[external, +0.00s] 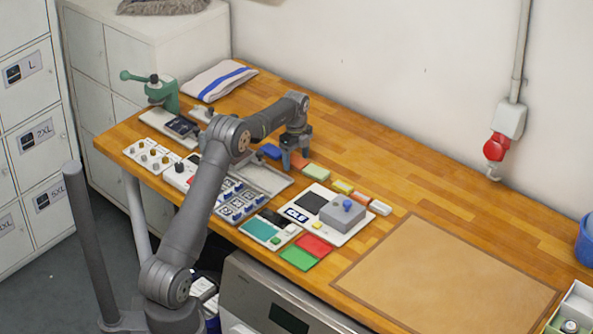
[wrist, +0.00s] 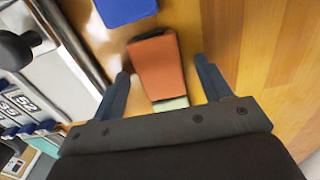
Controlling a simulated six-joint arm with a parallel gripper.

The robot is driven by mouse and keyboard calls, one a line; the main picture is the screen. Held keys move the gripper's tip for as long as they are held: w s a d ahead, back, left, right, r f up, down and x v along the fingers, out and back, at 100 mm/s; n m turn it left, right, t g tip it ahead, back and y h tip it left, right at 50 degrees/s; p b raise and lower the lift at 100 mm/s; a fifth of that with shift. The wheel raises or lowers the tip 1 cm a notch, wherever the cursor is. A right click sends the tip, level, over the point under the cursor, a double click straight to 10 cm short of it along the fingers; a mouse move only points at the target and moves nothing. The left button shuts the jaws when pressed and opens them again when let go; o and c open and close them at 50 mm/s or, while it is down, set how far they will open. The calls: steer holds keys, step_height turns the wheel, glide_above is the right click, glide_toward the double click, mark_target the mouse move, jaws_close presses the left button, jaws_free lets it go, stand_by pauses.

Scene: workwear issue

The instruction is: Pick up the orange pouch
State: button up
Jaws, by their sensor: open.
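The orange pouch (wrist: 158,68) lies on the wooden table and shows between my two fingers in the wrist view. In the external view the pouch (external: 299,161) is a small orange patch, partly hidden by my gripper (external: 295,165). My gripper (wrist: 163,82) is open, with one finger on each side of the pouch and visible gaps to it. The frames do not clearly show how high the fingertips are above the table.
A blue pouch (wrist: 125,10) lies just beyond the orange one, and a pale green item (wrist: 171,104) lies at its near end. A grey tray (external: 265,178) runs close along the left. Bare wood (wrist: 265,60) is free on the right.

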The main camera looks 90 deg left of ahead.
steer(key=c, duration=1.1)
steer(key=shift+r, duration=0.1)
